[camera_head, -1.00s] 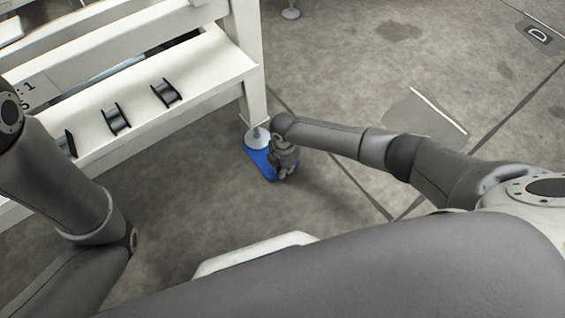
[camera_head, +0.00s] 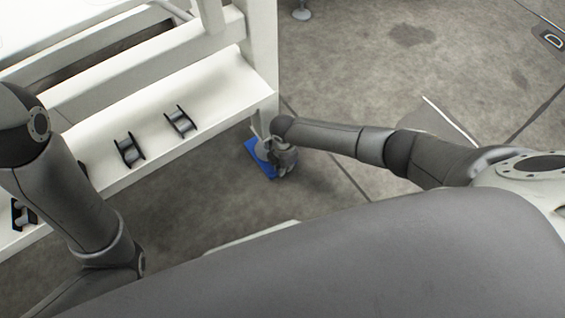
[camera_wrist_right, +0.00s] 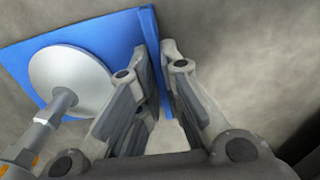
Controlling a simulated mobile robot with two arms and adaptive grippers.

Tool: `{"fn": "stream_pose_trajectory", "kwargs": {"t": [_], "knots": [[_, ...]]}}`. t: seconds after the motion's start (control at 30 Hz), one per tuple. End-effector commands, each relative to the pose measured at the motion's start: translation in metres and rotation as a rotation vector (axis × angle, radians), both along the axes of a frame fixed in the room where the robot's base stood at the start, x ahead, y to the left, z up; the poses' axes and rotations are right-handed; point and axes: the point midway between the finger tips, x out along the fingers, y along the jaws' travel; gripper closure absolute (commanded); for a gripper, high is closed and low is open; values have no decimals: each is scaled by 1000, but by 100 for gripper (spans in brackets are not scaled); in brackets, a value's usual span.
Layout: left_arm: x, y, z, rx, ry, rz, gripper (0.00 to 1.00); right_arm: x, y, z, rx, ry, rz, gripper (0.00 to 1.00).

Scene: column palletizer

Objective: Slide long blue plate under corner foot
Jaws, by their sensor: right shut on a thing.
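The blue plate (camera_head: 251,149) lies on the floor under the rack's corner foot, and it fills the upper left of the right wrist view (camera_wrist_right: 110,32). The foot's round pale disc (camera_wrist_right: 60,78) overlaps the plate from above; I cannot tell whether it touches. In the head view the foot is partly hidden by my right gripper (camera_head: 286,170). In the right wrist view my right gripper (camera_wrist_right: 158,60) is shut on the plate's edge, with one finger on each side. My left gripper is out of view; only the left arm shows.
The white rack (camera_head: 205,130) stands at the upper left, its corner leg (camera_head: 263,55) above the foot. Black spool-like holders (camera_head: 129,150) sit on its lower shelf. Another rack foot (camera_head: 301,13) stands farther back. The floor to the right is open.

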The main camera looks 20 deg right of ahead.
Motion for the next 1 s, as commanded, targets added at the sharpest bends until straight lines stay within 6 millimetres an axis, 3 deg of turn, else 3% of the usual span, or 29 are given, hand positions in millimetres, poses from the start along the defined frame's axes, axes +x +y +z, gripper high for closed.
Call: {"fn": "stream_pose_trajectory", "kwargs": {"t": [0.4, 0.43, 0.6, 1.0], "knots": [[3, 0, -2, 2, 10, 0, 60, 0, 0, 0, 2, -3, -2, 100], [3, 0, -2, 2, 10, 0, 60, 0, 0, 0, 2, -3, -2, 90], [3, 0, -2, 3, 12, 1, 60, 0, 0, 0, 1, -2, -2, 68], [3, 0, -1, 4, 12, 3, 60, -1, 0, 4, 1, -2, -1, 67]]}}
